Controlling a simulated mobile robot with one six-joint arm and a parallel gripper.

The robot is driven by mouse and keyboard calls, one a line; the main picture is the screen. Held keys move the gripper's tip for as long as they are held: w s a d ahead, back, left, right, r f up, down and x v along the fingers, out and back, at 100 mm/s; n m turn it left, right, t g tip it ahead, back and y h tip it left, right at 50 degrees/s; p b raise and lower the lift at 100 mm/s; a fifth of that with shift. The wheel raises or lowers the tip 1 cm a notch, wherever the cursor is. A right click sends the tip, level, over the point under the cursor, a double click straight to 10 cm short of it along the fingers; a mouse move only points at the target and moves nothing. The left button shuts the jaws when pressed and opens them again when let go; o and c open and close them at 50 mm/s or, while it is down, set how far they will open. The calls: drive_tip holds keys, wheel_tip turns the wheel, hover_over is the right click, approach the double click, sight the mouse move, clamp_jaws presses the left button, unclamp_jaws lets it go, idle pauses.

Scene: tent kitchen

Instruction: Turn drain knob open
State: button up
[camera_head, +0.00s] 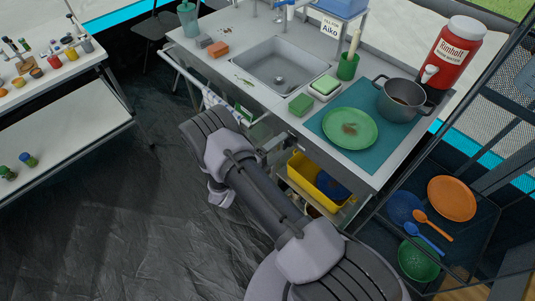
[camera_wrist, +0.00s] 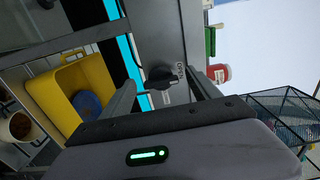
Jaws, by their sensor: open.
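The drain knob (camera_wrist: 160,79) is a small dark knob on a grey panel in the wrist view, beside a label (camera_wrist: 180,73) that seems to read "OPEN". My gripper (camera_wrist: 160,84) is open, with one finger on each side of the knob in the picture. I cannot tell whether either finger touches it. In the head view the sink (camera_head: 283,66) is set in the grey counter, and my arm crosses in front of it. The knob and my fingers cannot be made out there.
A yellow bin (camera_wrist: 60,92) sits low, left of my gripper in the wrist view; it also shows under the counter in the head view (camera_head: 299,176). A green plate (camera_head: 350,129), a pot (camera_head: 402,98) and a red jug (camera_head: 457,58) stand on the counter. A wire rack holds dishes at right.

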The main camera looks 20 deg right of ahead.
drive_tip(key=p+v, duration=0.3)
drive_tip(key=v, duration=1.3)
drive_tip(key=shift+a, duration=0.35)
drive_tip(key=shift+s+r, duration=0.1)
drive_tip(key=s+d+r+m+g+y, duration=0.1)
drive_tip(key=s+r+m+g+y, duration=0.2)
drive_tip(key=r+m, duration=0.5)
drive_tip(key=s+d+r+m+g+y, duration=0.2)
drive_tip(key=r+m+g+y, duration=0.1)
drive_tip(key=r+m, duration=0.45)
drive_tip(key=s+d+r+m+g+y, duration=0.1)
drive_tip(key=s+r+m+g+y, duration=0.2)
drive_tip(key=r+m, duration=0.5)
drive_tip(key=s+a+r+m+t+y, duration=0.2)
drive_tip(key=s+r+m+t+y, duration=0.2)
drive_tip(key=m, duration=0.6)
drive_tip(key=s+a+r+m+t+y, duration=0.3)
drive_tip(key=r+m, duration=0.5)
drive_tip(key=m, duration=0.3)
drive_tip(key=s+t+y, duration=0.1)
drive_tip(key=s+y, duration=0.1)
drive_tip(key=y, duration=0.1)
drive_tip(key=shift+s+a+r+t, duration=0.25)
drive_tip(key=shift+s+r+t, duration=0.05)
drive_tip(key=shift+s+r, duration=0.05)
